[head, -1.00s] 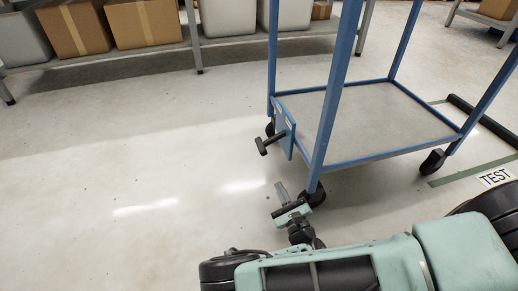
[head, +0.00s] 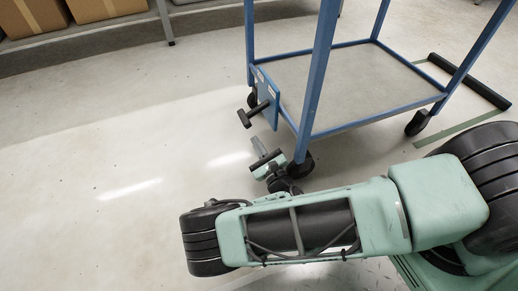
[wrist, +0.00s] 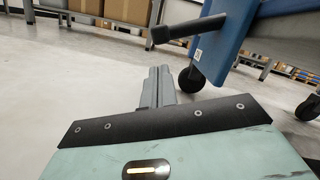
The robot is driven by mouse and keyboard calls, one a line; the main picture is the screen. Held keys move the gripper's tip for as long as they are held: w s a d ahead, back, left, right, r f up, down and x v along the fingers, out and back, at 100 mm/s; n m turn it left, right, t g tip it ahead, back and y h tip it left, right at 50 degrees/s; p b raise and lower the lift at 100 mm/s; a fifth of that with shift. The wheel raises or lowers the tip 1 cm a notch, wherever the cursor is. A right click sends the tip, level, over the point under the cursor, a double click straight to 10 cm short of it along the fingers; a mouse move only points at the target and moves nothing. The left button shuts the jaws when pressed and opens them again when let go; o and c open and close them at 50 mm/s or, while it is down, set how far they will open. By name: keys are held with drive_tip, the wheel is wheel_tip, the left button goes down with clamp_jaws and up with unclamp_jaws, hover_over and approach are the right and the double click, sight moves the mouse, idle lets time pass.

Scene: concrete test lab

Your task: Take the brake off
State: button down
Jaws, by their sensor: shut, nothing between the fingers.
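The brake lever is a dark handle with a crossbar (head: 252,113) on a blue plate (head: 266,98) at the near left side of a blue cart (head: 360,82). In the wrist view the handle (wrist: 188,29) sticks out leftward from the blue plate (wrist: 236,36). My gripper (head: 257,144) is just below the handle in the head view, apart from it. In the wrist view the grey fingers of my gripper (wrist: 160,72) are together and empty, their tips below the handle's left end.
Black caster wheels (head: 301,165) carry the cart; one stands close beside my gripper. A black bar (head: 470,80) and green floor tape (head: 450,132) lie right of the cart. A shelf with cardboard boxes (head: 92,8) is at the back left. The floor to the left is clear.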

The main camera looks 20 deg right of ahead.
sight(257, 110)
drive_tip(key=b+x, duration=0.2)
drive_tip(key=x, duration=0.4)
drive_tip(key=shift+w+b, duration=0.2)
drive_tip(key=shift+b, duration=0.1)
drive_tip(key=shift+r, duration=0.1)
